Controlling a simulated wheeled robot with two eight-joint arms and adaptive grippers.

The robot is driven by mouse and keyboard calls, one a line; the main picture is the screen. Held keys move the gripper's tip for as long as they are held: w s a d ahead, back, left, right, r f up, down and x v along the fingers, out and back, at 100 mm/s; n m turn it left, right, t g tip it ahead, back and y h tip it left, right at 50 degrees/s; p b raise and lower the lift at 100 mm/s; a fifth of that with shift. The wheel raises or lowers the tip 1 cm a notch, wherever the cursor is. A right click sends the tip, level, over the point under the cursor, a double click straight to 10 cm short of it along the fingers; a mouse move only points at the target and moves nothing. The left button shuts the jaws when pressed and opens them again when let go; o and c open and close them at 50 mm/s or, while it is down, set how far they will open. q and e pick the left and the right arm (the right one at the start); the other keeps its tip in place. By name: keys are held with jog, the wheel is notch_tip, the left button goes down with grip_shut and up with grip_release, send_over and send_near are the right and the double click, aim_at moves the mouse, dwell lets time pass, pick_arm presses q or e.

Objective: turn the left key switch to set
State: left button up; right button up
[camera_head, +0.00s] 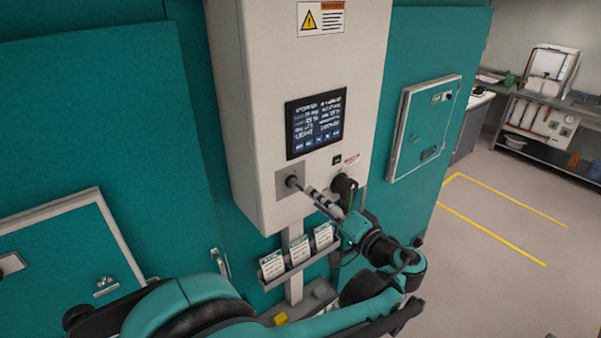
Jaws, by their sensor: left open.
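The left key switch (291,181) is a small dark round part on a square grey plate (284,194), low on the front of the white control box (250,130). My left gripper (309,191) reaches up to it from the lower right, with its slim fingertips close to the switch. The jaws are open. Whether they touch the switch or straddle its key cannot be told, and the key's position and set marking are too small to read. My right gripper is not in view.
A lit display (316,123) sits above the switch. A dark round fitting (343,186) is just right of my gripper. A rack of cards (298,258) hangs below the box. Teal chamber walls (95,120) flank it. Open floor (500,215) with yellow lines lies right.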

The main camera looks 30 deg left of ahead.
aim_at(303, 190)
pick_arm(q)
jog(key=p+x, duration=0.1)
jog(key=x, duration=0.6)
jog(key=shift+a, duration=0.3)
jog(key=shift+c, duration=0.3)
grip_shut()
